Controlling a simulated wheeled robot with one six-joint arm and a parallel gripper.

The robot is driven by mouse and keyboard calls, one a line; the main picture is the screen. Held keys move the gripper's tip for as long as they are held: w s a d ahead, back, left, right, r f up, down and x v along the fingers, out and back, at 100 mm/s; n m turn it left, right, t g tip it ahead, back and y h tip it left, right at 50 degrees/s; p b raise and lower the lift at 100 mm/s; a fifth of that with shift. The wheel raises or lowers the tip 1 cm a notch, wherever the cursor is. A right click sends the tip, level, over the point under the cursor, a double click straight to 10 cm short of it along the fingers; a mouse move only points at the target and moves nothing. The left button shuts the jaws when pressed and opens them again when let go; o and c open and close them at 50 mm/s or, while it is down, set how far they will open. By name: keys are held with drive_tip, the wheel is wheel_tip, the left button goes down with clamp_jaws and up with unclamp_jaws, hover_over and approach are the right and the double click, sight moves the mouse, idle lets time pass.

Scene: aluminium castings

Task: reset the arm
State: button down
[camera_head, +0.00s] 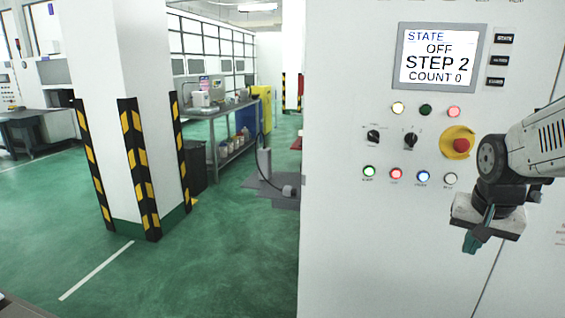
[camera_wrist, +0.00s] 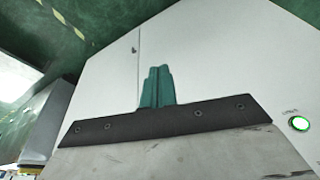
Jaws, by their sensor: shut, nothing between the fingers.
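My arm reaches in from the right edge in the head view, and my gripper (camera_head: 471,243) hangs in front of the white machine cabinet, below and right of the panel's buttons. In the wrist view the gripper's green fingers (camera_wrist: 158,87) are together, with nothing between them. The cabinet front (camera_head: 390,250) carries a screen (camera_head: 440,56) reading STATE OFF, STEP 2, COUNT 0. A red emergency button on a yellow base (camera_head: 458,144) sits left of my arm. A green-lit button (camera_wrist: 299,123) shows at the right of the wrist view.
A white pillar with black-and-yellow guards (camera_head: 140,170) stands at the left. The green floor (camera_head: 220,265) between pillar and machine is clear.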

drive_tip(key=s+a+r+n+g, duration=0.1)
drive_tip(key=s+a+n, duration=0.2)
drive_tip(key=s+a, duration=0.3)
drive_tip(key=s+a+r+n+y, duration=0.1)
drive_tip(key=s+a+n, duration=0.2)
drive_tip(key=s, duration=1)
drive_tip(key=a, duration=0.2)
drive_tip(key=shift+a+r+g+y, duration=0.3)
drive_tip(key=shift+a+r+g, duration=0.05)
drive_tip(key=shift+g, duration=0.05)
drive_tip(key=shift+s+d, duration=0.1)
idle(0.6)
